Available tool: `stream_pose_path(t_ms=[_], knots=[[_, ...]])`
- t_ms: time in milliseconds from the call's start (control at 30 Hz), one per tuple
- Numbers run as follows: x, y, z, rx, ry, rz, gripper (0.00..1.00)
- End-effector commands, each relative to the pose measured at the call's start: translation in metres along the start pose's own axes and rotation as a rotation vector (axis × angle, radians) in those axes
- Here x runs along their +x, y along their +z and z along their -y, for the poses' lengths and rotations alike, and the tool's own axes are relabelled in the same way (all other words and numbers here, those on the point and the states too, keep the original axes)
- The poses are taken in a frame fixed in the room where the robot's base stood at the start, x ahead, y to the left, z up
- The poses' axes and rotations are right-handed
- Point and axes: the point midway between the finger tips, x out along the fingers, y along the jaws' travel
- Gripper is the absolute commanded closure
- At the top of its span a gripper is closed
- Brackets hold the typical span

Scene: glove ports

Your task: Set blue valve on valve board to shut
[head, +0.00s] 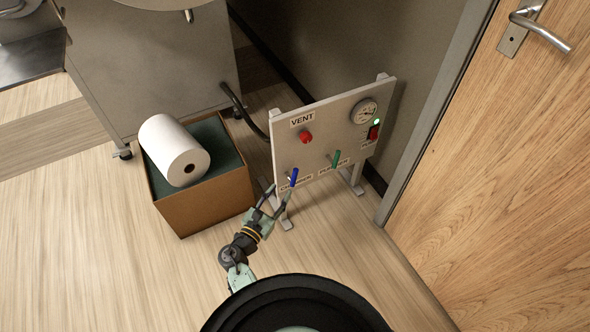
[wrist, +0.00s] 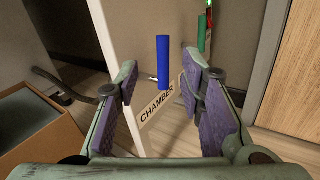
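The valve board (head: 325,115) is a pale upright panel on feet near the wall. The blue valve (head: 293,178) has a blue handle at the board's lower left, above a label. In the wrist view the blue handle (wrist: 163,68) stands upright on its stem, above the label reading CHAMBER (wrist: 158,103). My gripper (head: 274,193) is in front of the board's lower left corner. In the wrist view its purple-padded fingers (wrist: 165,92) are open and spread to either side of the blue handle. The handle appears beyond the fingertips; I cannot tell whether anything touches.
The board also carries a green valve (head: 335,160), a red VENT knob (head: 305,137), a gauge (head: 364,111) and a red switch (head: 374,132). A cardboard box (head: 205,208) with a white roll (head: 174,150) stands left. A wooden door (head: 505,150) is at right.

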Motion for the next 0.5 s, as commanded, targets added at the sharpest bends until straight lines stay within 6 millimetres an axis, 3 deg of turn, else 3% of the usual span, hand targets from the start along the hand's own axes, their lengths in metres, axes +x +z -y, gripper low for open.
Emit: stream_pose_path(t_ms=[167, 500], knots=[[0.015, -0.003, 0.006, -0.031, -0.008, 0.012, 0.65], [0.078, -0.002, 0.005, -0.025, -0.008, 0.011, 0.65]])
